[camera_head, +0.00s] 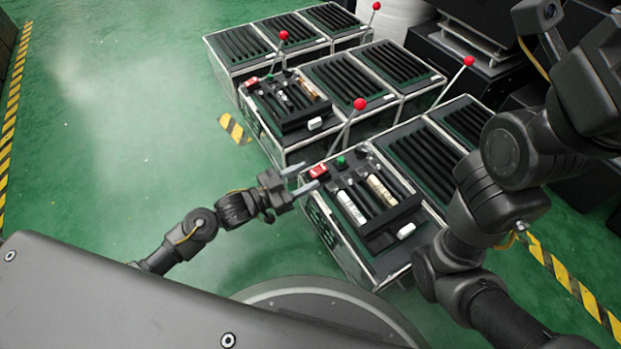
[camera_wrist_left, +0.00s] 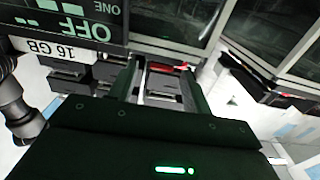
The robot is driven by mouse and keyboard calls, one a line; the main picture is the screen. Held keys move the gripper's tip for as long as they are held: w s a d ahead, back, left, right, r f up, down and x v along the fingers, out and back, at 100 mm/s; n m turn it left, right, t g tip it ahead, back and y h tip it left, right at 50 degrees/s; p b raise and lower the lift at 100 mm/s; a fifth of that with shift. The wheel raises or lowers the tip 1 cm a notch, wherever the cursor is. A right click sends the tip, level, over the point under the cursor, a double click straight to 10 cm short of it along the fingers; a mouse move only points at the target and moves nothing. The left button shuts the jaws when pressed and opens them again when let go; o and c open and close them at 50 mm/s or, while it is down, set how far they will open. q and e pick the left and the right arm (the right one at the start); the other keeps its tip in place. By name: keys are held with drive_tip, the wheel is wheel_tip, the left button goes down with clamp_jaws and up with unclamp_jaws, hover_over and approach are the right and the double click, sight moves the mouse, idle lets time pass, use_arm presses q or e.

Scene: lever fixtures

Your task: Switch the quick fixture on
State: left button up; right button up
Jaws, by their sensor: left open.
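The nearest fixture (camera_head: 375,205) is a dark box with a metal frame, with slots, pale strips and a red block (camera_head: 318,171) and a green button (camera_head: 341,161) at its left end. A lever with a red ball knob (camera_head: 360,103) rises from it, tilted right. My left gripper (camera_head: 306,178) is open and empty, its fingertips close to the red block; whether they touch I cannot tell. In the left wrist view a red part (camera_wrist_left: 168,68) shows between the fingers. My right arm (camera_head: 480,210) crosses the right side; its gripper is out of view.
More slotted boxes with red-knobbed levers stand behind, one at the middle (camera_head: 290,110). A panel marked OFF (camera_wrist_left: 75,25) shows in the left wrist view. Green floor at left is clear, with yellow-black tape (camera_head: 235,129) on it.

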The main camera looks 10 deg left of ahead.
sight(318, 171)
use_arm(q)
drive_tip(key=shift+b+x, duration=0.35)
drive_tip(key=shift+x, duration=0.8)
